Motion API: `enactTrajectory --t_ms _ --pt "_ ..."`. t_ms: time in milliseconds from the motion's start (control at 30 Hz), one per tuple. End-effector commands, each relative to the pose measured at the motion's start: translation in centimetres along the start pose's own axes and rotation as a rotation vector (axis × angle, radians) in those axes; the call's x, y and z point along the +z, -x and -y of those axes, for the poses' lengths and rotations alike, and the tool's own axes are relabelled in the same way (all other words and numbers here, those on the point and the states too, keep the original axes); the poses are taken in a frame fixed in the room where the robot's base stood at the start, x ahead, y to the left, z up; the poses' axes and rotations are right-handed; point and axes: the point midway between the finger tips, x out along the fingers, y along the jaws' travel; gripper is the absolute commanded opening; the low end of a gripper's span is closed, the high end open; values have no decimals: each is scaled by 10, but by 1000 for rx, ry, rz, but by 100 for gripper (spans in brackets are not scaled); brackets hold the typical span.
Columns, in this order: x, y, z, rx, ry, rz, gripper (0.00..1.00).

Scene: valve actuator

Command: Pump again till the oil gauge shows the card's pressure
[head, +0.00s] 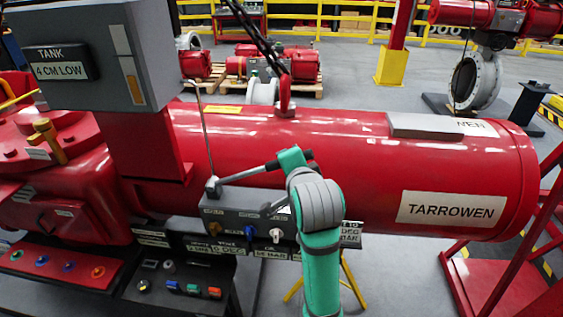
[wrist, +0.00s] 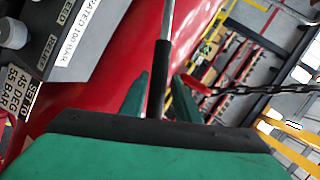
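The pump lever (head: 245,173) rises rightward from a grey manifold block (head: 245,207). Its black grip (wrist: 158,80) lies between my gripper's green fingers (wrist: 162,95) in the wrist view. The card, partly hidden by my arm in the head view (head: 350,233), reads "SET TO 45 DEG 55 BAR" in the wrist view (wrist: 15,105). A small label showing a BAR value (head: 273,253) sits below the block; its digits are too small to read surely.
A big red cylinder (head: 340,140) lies behind the lever. A grey box with a "TANK 4 CM LOW" display (head: 62,72) stands at left. Button panels (head: 180,285) are below. A thin upright rod (head: 204,130) and a hanging chain (wrist: 235,90) are nearby.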

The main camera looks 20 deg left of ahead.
Motion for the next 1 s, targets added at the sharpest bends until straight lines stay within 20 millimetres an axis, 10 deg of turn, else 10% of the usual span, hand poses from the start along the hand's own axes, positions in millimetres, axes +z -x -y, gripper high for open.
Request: enactTrajectory --t_ms 267,1000 --pt "-2 6 0 0 -2 -3 29" --pt "-3 110 -2 2 -5 -9 29"
